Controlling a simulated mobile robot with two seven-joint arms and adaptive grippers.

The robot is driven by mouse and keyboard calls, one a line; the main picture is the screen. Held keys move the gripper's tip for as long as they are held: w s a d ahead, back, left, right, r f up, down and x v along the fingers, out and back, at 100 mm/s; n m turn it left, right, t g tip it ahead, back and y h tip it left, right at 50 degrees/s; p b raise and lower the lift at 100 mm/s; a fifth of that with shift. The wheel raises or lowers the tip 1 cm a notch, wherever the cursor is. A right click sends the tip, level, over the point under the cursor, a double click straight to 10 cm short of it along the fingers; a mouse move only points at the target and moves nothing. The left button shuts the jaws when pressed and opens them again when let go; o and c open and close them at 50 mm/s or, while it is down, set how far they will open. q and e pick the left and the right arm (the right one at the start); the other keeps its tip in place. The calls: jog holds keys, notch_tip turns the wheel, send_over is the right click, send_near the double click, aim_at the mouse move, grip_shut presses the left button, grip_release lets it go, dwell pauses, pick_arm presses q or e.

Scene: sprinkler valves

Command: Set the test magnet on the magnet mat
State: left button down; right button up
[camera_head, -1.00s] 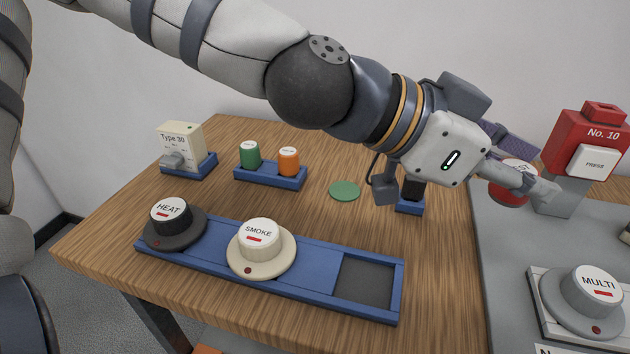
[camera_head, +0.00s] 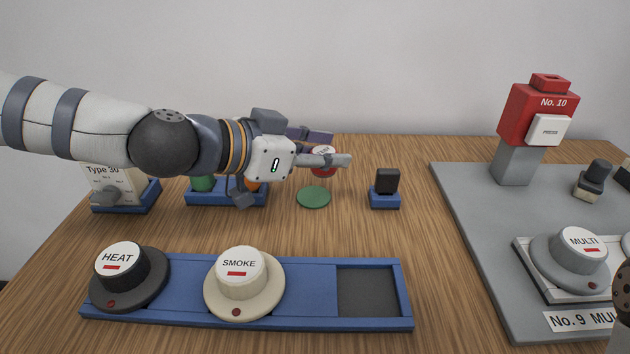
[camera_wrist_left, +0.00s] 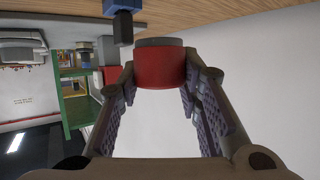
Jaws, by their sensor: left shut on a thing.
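My left gripper (camera_head: 332,160) is shut on the test magnet (camera_head: 319,173), a red puck with a white-labelled top. A finger crosses in front of the magnet in the head view. In the left wrist view the magnet (camera_wrist_left: 160,68) sits between the two fingertips. The magnet mat (camera_head: 313,198), a flat green disc, lies bare on the wooden table. The magnet shows just above the mat in the head view, with a gap between them; its exact height is hard to tell.
A black block in a blue holder (camera_head: 385,201) stands right of the mat. A blue tray (camera_head: 225,197) with green and orange pieces is to the left, partly hidden by my wrist. A long blue rack (camera_head: 310,290) holds the HEAT and SMOKE detectors in front. A grey board (camera_head: 470,220) is at right.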

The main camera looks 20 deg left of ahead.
aim_at(314, 196)
pick_arm(q)
jog(key=f, duration=0.1)
jog(key=w+a+f, duration=0.1)
jog(key=f, duration=0.1)
jog(key=shift+w+a, duration=0.15)
jog(key=shift+a, duration=0.05)
jog(key=f, duration=0.1)
jog(key=f+b, duration=0.2)
jog(key=f, duration=0.1)
jog(key=shift+w+a+f, duration=0.1)
jog(key=shift+w+a, duration=0.2)
jog(key=shift+a, duration=0.1)
jog(key=shift+r, duration=0.25)
jog(key=shift+f, duration=0.15)
jog(key=c, duration=1.5)
grip_release()
jog(key=shift+o, duration=0.4)
pick_arm(e)
jog(key=shift+g, duration=0.6)
jog(key=s+f, duration=0.3)
